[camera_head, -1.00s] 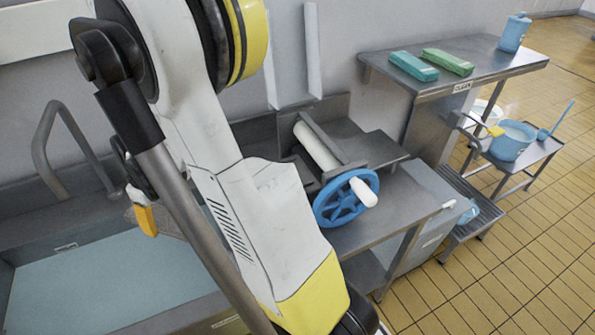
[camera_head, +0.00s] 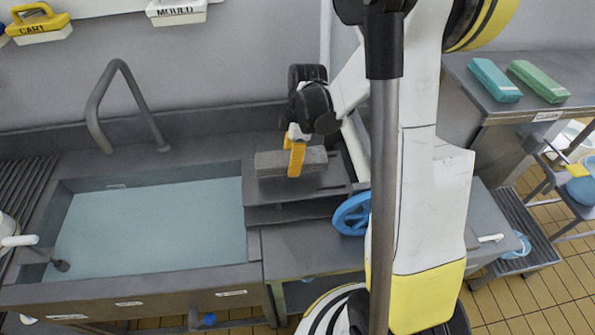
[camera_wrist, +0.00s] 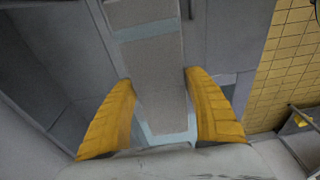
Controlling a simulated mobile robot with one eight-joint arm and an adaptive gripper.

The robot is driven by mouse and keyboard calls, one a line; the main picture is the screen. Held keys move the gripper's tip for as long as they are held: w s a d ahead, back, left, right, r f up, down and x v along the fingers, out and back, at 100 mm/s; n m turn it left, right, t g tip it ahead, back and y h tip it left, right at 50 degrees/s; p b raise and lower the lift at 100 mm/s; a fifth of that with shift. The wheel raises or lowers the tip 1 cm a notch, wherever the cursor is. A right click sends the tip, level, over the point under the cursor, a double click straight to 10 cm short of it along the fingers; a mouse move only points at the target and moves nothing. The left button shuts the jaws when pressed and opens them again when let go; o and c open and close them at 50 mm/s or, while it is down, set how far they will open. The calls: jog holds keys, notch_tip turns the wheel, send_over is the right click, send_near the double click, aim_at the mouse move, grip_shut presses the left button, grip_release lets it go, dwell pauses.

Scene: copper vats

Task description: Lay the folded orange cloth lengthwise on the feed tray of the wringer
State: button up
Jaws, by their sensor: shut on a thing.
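My gripper (camera_head: 296,160) has yellow fingers and is shut on a folded cloth (camera_head: 268,163). The cloth looks grey-beige, not orange. In the wrist view the cloth (camera_wrist: 155,65) is a long strip with pale blue bands, running between the two fingers (camera_wrist: 160,100). The cloth lies level at or just above the grey feed tray (camera_head: 338,183) of the wringer, on the sink side; I cannot tell whether they touch. The wringer's blue wheel (camera_head: 351,214) shows partly behind my arm. My arm hides most of the rollers.
A sink (camera_head: 150,225) of pale water with a bent tap (camera_head: 100,105) is on the left. A shelf with green blocks (camera_head: 495,80) stands at the right, above a step (camera_head: 525,235) and a blue bucket (camera_head: 582,190). Labelled brushes (camera_head: 40,25) hang on the wall.

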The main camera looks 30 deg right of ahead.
jog(key=shift+f+b, duration=0.5)
jog(key=shift+f, duration=1.85)
jog(key=shift+s, duration=0.1)
jog(key=shift+f, duration=0.2)
jog(key=o, duration=1.3)
jog(key=shift+o, duration=0.2)
jog(key=shift+r, duration=0.1)
